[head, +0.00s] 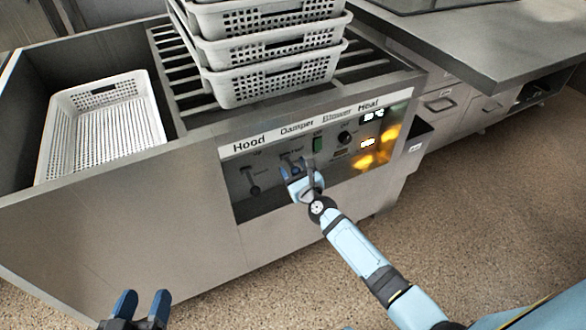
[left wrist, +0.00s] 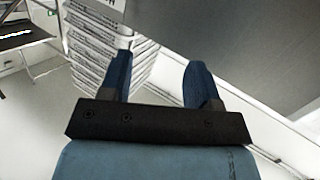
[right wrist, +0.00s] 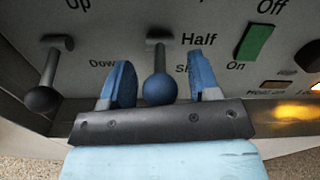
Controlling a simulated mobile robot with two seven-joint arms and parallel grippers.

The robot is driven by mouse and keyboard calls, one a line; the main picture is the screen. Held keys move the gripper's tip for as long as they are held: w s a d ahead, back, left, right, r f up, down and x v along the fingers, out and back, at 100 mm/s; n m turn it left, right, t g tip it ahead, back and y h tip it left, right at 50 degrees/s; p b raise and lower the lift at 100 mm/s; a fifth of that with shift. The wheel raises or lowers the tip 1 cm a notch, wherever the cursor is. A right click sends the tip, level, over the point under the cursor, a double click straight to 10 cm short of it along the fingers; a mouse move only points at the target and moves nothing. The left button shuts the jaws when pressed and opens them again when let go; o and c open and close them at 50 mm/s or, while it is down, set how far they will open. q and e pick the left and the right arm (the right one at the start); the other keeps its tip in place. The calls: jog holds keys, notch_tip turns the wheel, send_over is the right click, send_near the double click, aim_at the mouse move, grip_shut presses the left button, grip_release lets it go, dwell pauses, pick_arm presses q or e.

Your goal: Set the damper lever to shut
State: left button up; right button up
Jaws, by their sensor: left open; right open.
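The damper lever (right wrist: 159,62) hangs down from its pivot in the right wrist view, its blue ball knob between my right gripper's fingers (right wrist: 162,82). The jaws are open, with a visible gap on each side of the knob. The label "Half" is right of the pivot; a lower label starting "Sh" is partly hidden by a finger. In the head view my right gripper (head: 302,181) is at the control panel (head: 257,205), below the word "Damper", covering much of the lever. My left gripper (head: 142,306) is open and empty, low at the left, away from the panel.
The hood lever (right wrist: 47,78), with a dark ball, hangs left of the damper lever. A green switch (right wrist: 256,41) and lit displays (head: 368,142) are to the right. White perforated baskets (head: 275,82) are stacked on the slatted top; another basket (head: 103,125) sits in the left bay.

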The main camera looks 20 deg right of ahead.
jog(key=shift+w, duration=0.25)
pick_arm(q)
jog(key=shift+r, duration=0.3)
